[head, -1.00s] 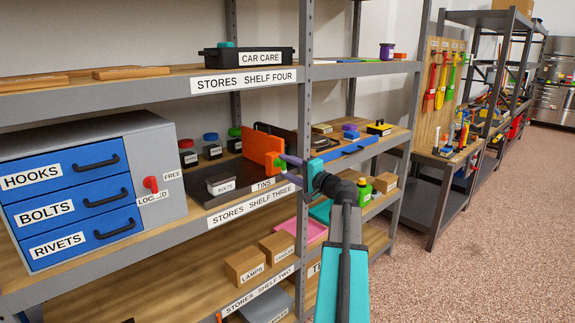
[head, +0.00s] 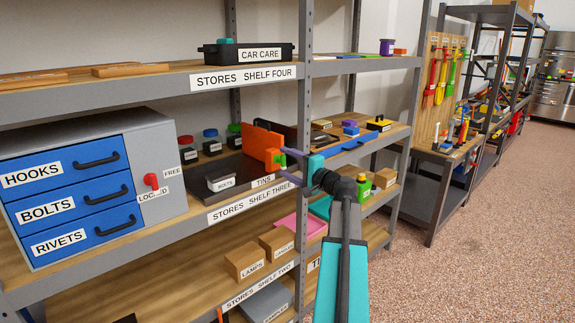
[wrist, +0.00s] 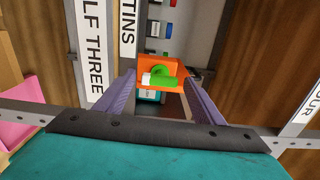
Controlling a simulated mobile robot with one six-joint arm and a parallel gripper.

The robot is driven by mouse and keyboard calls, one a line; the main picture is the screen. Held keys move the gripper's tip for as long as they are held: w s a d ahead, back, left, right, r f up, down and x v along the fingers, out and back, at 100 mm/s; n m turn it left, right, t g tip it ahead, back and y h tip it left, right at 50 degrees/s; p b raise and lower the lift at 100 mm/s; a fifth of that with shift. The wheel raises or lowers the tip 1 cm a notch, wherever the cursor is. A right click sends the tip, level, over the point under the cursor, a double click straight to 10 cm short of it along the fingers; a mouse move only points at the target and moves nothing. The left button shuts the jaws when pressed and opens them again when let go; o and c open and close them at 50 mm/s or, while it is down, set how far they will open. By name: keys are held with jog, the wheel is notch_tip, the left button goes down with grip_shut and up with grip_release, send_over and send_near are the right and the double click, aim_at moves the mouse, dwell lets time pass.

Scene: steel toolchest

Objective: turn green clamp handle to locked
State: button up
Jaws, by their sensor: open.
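The green clamp handle (wrist: 163,80) has a pale tip at its left end and sits on an orange clamp block (wrist: 172,66) in the wrist view. In the head view the small green handle (head: 283,160) shows at the right edge of the orange block (head: 272,155). My gripper (wrist: 160,80) is open, with one purple finger on each side of the handle in the wrist view. I cannot tell whether either finger touches it. In the head view my gripper (head: 283,165) is just right of the block. No lock marking on the clamp is readable.
The clamp stands at the right end of a dark tray (head: 225,175) on shelf three, by a steel upright (head: 304,110). A drawer cabinet (head: 160,130) with a red handle stands farther left.

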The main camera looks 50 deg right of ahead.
jog(key=s+a, duration=0.1)
jog(key=s, duration=1.2)
jog(key=shift+s+b, duration=0.4)
